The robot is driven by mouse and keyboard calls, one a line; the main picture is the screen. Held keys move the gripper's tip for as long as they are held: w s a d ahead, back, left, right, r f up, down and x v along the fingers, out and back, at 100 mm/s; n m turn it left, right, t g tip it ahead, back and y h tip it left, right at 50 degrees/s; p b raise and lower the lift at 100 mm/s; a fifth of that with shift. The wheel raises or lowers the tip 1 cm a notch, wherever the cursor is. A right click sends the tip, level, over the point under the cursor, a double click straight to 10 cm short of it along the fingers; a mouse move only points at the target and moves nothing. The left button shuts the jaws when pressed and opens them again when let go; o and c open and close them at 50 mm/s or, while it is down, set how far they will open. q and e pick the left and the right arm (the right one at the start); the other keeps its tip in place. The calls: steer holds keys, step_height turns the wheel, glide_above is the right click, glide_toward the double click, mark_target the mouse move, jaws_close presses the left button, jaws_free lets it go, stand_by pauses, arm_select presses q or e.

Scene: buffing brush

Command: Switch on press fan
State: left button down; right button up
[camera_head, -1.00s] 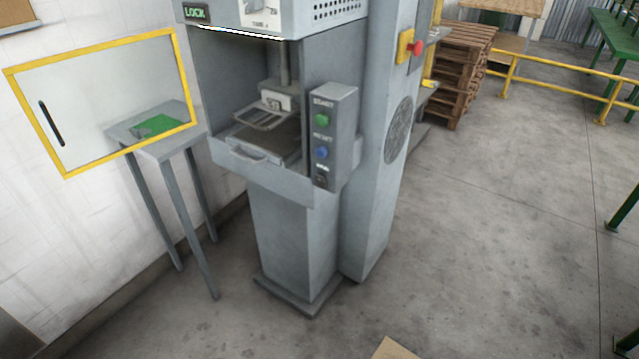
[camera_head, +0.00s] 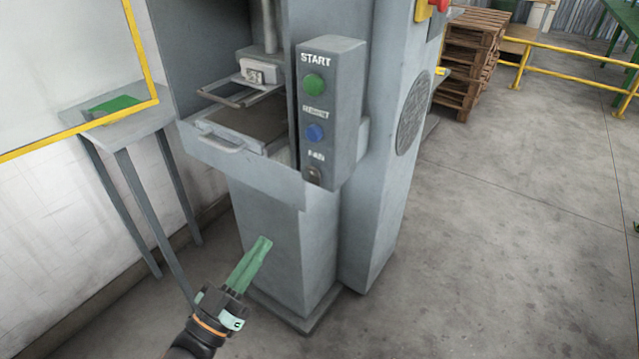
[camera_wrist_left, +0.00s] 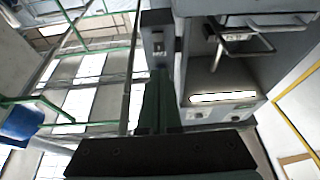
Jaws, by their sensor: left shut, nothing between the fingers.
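The grey press (camera_head: 300,235) stands ahead with a control box (camera_head: 335,110) on its front right. The box carries a green START button (camera_head: 313,84), a blue button (camera_head: 316,132) and a small round switch (camera_head: 314,174) under a lettered label, which looks like FAN. My left gripper (camera_head: 263,242) has green fingers, shut and empty, in front of the press's lower body, below and left of the switch. In the left wrist view the fingers (camera_wrist_left: 160,92) point toward the grey control box (camera_wrist_left: 157,40), where a small switch shows. My right gripper is out of view.
The press's open chamber holds a tray with a handle (camera_head: 222,145). A yellow-framed clear door (camera_head: 140,50) stands open at left over a small grey table (camera_head: 130,125). A round vent grille (camera_head: 413,113) is on the press's side. The floor at right is clear.

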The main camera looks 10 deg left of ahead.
arm_select(q)
steer(key=shift+w+d+r+h, duration=0.1)
steer(key=shift+w+r+h, duration=0.05)
steer(key=shift+r+h, duration=0.2)
glide_toward(311, 171)
steer(key=x, duration=0.5)
steer(key=shift+r+p, duration=0.15)
steer(key=shift+p, duration=0.15)
steer(key=shift+x, duration=0.9)
